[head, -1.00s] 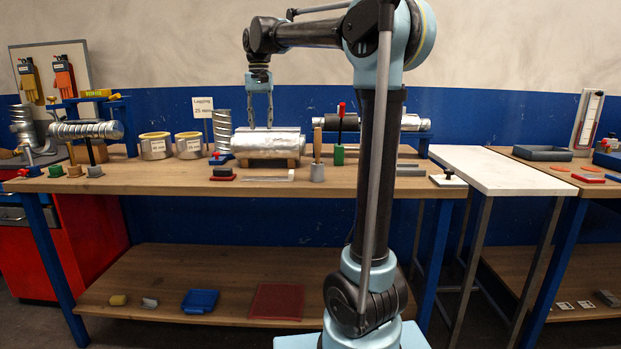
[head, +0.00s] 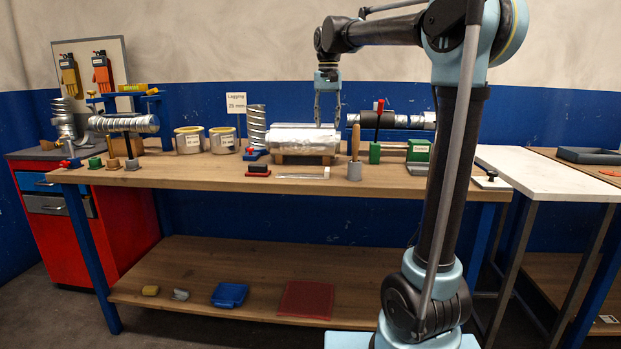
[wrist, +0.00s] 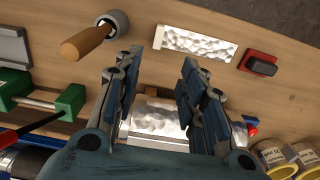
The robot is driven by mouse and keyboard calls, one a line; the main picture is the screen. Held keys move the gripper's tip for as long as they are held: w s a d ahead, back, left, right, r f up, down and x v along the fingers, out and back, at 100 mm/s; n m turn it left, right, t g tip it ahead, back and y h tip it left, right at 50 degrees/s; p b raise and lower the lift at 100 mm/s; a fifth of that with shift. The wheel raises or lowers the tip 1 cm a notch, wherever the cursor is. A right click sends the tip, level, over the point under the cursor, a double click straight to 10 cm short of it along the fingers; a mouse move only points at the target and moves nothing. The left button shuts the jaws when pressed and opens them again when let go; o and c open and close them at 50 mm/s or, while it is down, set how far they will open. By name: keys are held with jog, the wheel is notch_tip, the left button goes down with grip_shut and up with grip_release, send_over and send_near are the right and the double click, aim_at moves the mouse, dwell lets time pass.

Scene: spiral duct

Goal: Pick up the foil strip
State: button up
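The foil strip (head: 303,176) lies flat near the front edge of the wooden bench, in front of the foil-covered duct (head: 304,138) on its cradle. In the wrist view the strip (wrist: 197,43) is crinkled silver with a plain white end, and nothing covers it. My gripper (head: 327,122) points down above the right part of the duct, farther back than the strip. In the wrist view my gripper (wrist: 157,65) has its fingers spread wide with nothing held between them; the strip is beyond the fingertips, and the duct (wrist: 160,118) shows between the fingers.
A wooden-handled tool in a grey holder (head: 354,169) stands right of the strip. A red-and-black block (head: 258,171) lies to its left. Two tins (head: 222,140), a spiral duct piece (head: 257,125) and a green clamp stand (head: 418,150) are farther back. The white side table (head: 545,172) is clear.

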send_over(327, 169)
notch_tip(327, 169, down, 11)
jog(key=shift+f, duration=0.1)
jog(key=shift+w+f, duration=0.1)
jog(key=shift+f, duration=2.5)
grip_shut()
